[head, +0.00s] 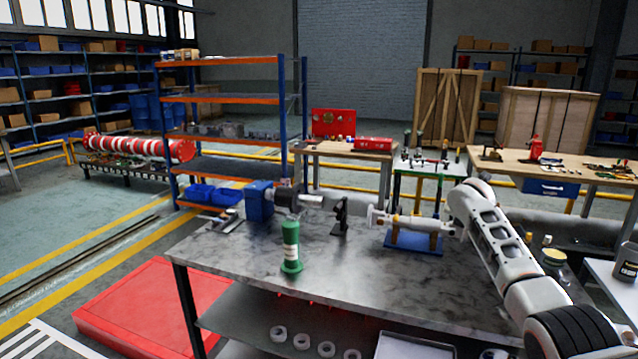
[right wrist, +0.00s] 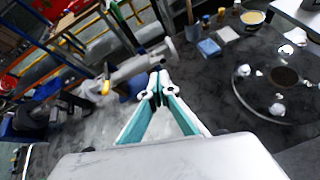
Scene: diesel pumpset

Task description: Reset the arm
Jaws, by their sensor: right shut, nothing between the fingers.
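My right arm (head: 505,245) comes in from the right in the head view and bends at its top, beside the right end of the steel workbench (head: 330,262). Its gripper cannot be made out in that view. In the right wrist view my right gripper (right wrist: 157,90) has teal fingers with tips together and nothing between them. Behind the fingertips a pale grey shaft-like part (right wrist: 130,72) shows, partly hidden by them. My left arm and gripper are not in view.
A round dark flange (right wrist: 284,78) lies right of the gripper. The bench's front middle is clear.

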